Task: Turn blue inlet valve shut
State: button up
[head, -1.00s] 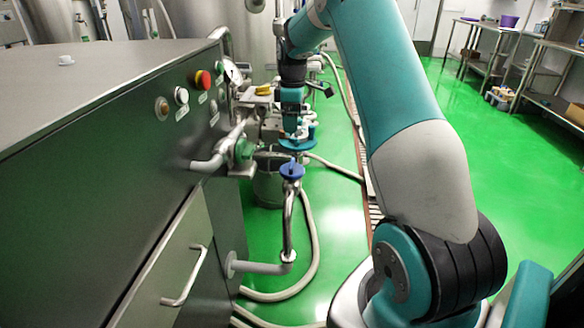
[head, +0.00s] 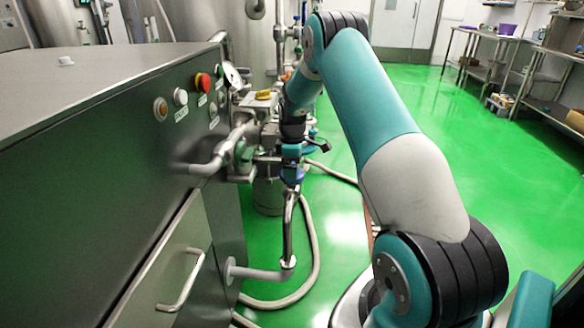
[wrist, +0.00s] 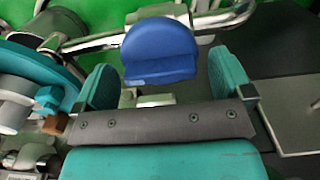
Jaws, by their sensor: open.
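The blue inlet valve has a rounded blue handle, seen in the wrist view (wrist: 160,50) between my gripper's two teal fingers (wrist: 166,82). The fingers are open, with a gap visible on each side of the handle. In the head view the blue handle (head: 293,173) sits on top of an upright bent metal pipe (head: 289,225), and my gripper (head: 292,163) is right at it. The gripper hides much of the handle there.
The steel cabinet (head: 90,180) with buttons, a red knob (head: 203,82) and a gauge (head: 232,75) stands close on the left. A pale hose (head: 313,250) lies on the green floor. A teal round part (wrist: 40,65) is left of the fingers.

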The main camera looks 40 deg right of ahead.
jog(key=c, duration=0.9)
jog(key=shift+r, duration=0.1)
jog(key=m+p, duration=0.2)
jog(key=m, duration=0.1)
jog(key=shift+r+m, duration=0.1)
jog(key=shift+m, duration=0.2)
jog(key=m+p, duration=0.2)
jog(key=m, duration=0.3)
jog(key=shift+p, duration=0.3)
jog(key=m+p, duration=0.1)
jog(key=m, duration=0.4)
jog(key=shift+m+p, duration=0.45)
jog(key=shift+m, duration=1.75)
jog(key=shift+d, duration=0.1)
